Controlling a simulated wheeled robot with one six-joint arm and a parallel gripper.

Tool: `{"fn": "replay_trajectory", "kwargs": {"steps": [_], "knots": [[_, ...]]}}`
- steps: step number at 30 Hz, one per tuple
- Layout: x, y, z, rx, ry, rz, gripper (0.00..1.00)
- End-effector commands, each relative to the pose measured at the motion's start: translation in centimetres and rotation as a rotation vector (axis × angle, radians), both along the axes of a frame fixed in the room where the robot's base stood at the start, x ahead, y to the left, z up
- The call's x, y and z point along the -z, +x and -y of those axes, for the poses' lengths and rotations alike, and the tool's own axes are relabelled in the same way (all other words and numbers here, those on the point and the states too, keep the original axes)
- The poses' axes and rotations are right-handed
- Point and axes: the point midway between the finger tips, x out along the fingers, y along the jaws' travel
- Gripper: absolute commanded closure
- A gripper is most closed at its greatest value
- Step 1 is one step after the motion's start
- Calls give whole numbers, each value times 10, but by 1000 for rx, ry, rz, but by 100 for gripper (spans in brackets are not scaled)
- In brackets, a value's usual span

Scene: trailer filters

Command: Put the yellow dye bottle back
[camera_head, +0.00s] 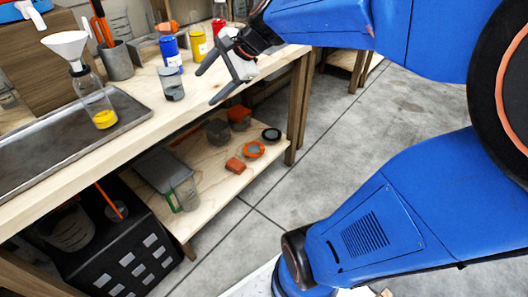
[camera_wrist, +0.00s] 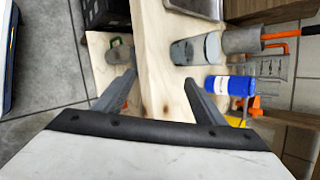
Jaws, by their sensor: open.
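The yellow dye bottle (camera_head: 198,46) stands upright on the workbench, between the blue bottle (camera_head: 168,51) and the red bottle (camera_head: 219,24). In the wrist view, only a bit of yellow (camera_wrist: 236,121) shows behind my finger and the blue bottle (camera_wrist: 241,86). My gripper (camera_head: 208,86) is open in front of the bottles, near the bench's front edge, with its fingers wide apart. Nothing shows between the fingertips in the wrist view (camera_wrist: 160,83). The gripper appears apart from the yellow bottle.
A clear jar with grey contents (camera_head: 172,85) stands near the fingertips. A grey cup (camera_head: 117,62) holds orange-handled tools. The lower shelf (camera_head: 215,190) holds several small items.

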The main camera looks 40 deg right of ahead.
Motion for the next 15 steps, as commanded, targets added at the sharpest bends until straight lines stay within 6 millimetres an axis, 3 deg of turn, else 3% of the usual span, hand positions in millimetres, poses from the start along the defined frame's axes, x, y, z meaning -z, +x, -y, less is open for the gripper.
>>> {"fn": "replay_trajectory", "kwargs": {"steps": [1,6,12,15], "knots": [[7,-23,-8,-88,-88,19,36],[38,-95,-18,-411,-404,73,36],[72,-167,-7,-791,-755,128,36],[85,-194,4,-950,-897,144,36]]}}
